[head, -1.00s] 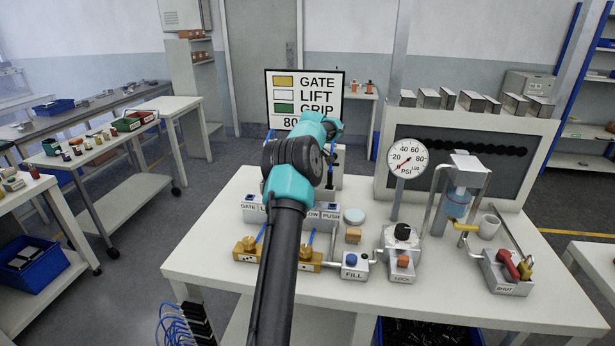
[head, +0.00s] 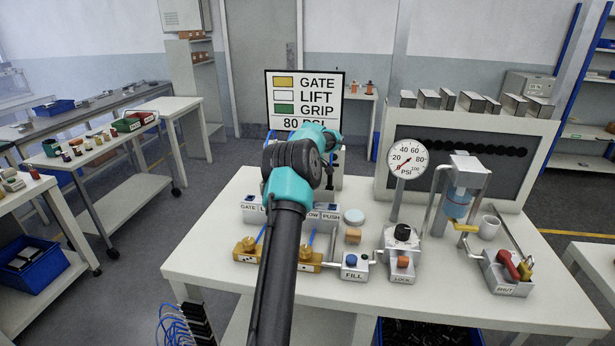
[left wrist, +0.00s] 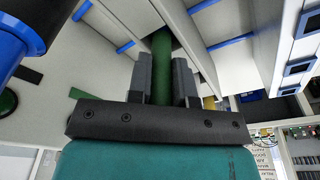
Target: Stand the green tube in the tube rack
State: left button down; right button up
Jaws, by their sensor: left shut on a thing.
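In the left wrist view my left gripper (left wrist: 164,82) has its two dark fingers closed on a green tube (left wrist: 161,52). The tube extends beyond the fingers between pale panels, and its far end is hidden. In the head view my left arm reaches over the white table to the sign; its gripper and the tube are hidden behind my arm. I cannot make out the tube rack with certainty. My right gripper is not in view.
The sign (head: 305,98) lists GATE, LIFT and GRIP. A pressure gauge (head: 407,158), a FILL box (head: 355,268), a LOCK block (head: 401,262) and a SHUT box (head: 506,275) stand on the white table (head: 420,303).

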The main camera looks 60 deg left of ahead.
pick_arm(q)
jog(key=c, duration=1)
grip_release()
jog(key=shift+c, duration=0.2)
notch_tip(320, 180, up, 12)
jog(key=d, duration=0.1)
jog(key=shift+d, duration=0.4)
